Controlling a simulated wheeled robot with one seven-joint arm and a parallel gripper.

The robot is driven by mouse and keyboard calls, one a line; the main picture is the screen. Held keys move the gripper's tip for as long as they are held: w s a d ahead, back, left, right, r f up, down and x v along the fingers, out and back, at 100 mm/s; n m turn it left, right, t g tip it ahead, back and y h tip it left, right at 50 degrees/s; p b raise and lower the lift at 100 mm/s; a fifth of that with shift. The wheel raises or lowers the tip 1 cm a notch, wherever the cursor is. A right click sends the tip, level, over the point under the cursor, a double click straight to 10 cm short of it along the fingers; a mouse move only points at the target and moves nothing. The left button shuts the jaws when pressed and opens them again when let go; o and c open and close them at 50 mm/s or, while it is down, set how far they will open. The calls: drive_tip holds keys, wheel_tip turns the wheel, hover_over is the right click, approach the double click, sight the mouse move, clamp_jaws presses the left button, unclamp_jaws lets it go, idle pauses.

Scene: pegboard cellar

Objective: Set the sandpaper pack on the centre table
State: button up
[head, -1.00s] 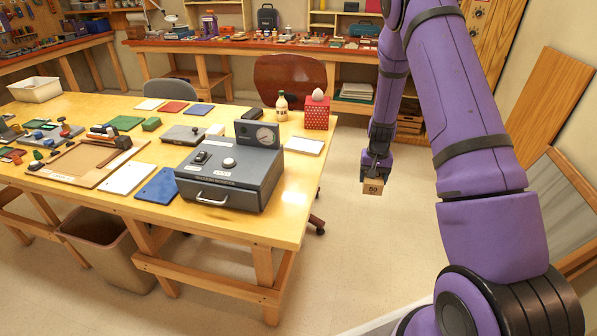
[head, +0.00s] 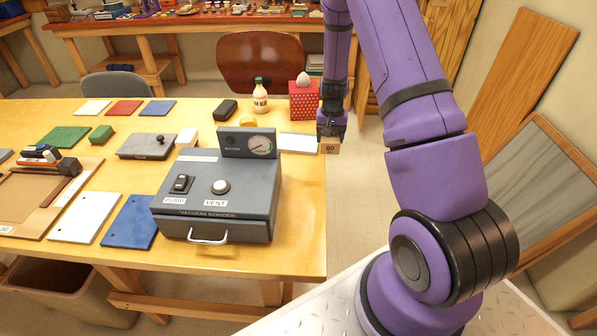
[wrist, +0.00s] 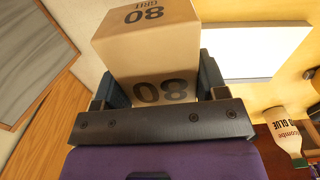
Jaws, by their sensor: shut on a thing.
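The sandpaper pack (head: 329,147) is a small tan block marked 80; in the wrist view the pack (wrist: 150,45) also reads "80 GRIT". My gripper (head: 331,132) is shut on it, with a dark finger on each side of the pack in the wrist view (wrist: 158,92). The centre table (head: 302,235) is a yellow wooden table. The pack hangs at the table's right edge in the head view, just right of a white pad (head: 298,143). I cannot tell how high it is above the tabletop.
A grey vacuum bonder box (head: 220,190) stands near the table's right end. A glue bottle (head: 260,97) and a red dotted box (head: 304,103) stand behind the white pad. Bare tabletop shows right of the bonder. A chair (head: 255,65) is behind the table.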

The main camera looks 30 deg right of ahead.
hover_over(306, 181)
drive_tip(key=shift+w+d+f, duration=0.2)
drive_tip(key=shift+d+f, duration=0.1)
drive_tip(key=shift+f, duration=0.3)
drive_tip(key=shift+s+a+f, duration=0.1)
drive_tip(key=shift+a+f, duration=0.05)
drive_tip(key=shift+f, duration=0.75)
drive_tip(key=shift+s+a+f, duration=0.1)
drive_tip(key=shift+a+f, duration=0.05)
drive_tip(key=shift+f, duration=0.75)
drive_tip(key=shift+f, duration=0.1)
drive_tip(key=o, duration=1)
